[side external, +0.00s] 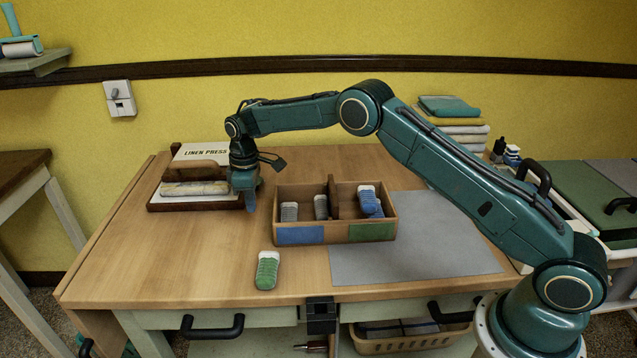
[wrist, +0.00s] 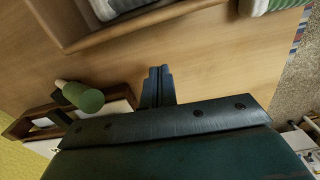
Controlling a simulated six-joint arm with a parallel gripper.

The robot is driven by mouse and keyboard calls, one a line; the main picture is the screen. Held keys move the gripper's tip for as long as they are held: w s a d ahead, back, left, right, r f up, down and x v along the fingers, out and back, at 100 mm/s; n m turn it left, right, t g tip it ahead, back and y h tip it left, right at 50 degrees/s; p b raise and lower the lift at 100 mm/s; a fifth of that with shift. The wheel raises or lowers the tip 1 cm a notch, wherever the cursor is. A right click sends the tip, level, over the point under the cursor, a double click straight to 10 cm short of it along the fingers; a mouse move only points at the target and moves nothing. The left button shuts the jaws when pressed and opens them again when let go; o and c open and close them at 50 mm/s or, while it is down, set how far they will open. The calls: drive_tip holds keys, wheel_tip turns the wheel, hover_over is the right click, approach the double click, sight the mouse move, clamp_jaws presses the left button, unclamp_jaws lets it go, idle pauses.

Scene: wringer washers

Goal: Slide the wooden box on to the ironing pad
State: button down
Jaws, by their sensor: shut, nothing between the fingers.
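The wooden box (side external: 335,237) stands on the table, open at the top, with a middle divider and blue and green front panels. It holds grey and blue shoe-like pieces. Its right part stands over the left edge of the flat grey pad (side external: 420,262), which I take as the ironing pad. My gripper (side external: 250,200) is shut and empty, pointing down just left of the box's left end wall. In the wrist view my shut fingers (wrist: 158,82) are above bare table, and part of the box (wrist: 130,28) shows at the upper left. I cannot tell whether they touch.
A green and white shoe-like piece (side external: 267,270) lies in front of the box. The linen press (side external: 200,152) with its padded roller stands behind and left of my gripper. Folded towels (side external: 455,125) are stacked at the back right. The table's front left is clear.

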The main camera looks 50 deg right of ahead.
sight(270, 228)
wheel_tip(270, 228, down, 5)
drive_tip(key=shift+s+d, duration=0.1)
drive_tip(key=shift+s+d+r, duration=0.1)
drive_tip(key=shift+s+d, duration=1.15)
drive_tip(key=shift+s, duration=0.15)
drive_tip(key=s+d, duration=0.8)
drive_tip(key=s, duration=0.1)
drive_tip(key=s+d, duration=0.4)
drive_tip(key=s, duration=0.1)
drive_tip(key=shift+d, duration=0.15)
drive_tip(key=shift+w, duration=0.15)
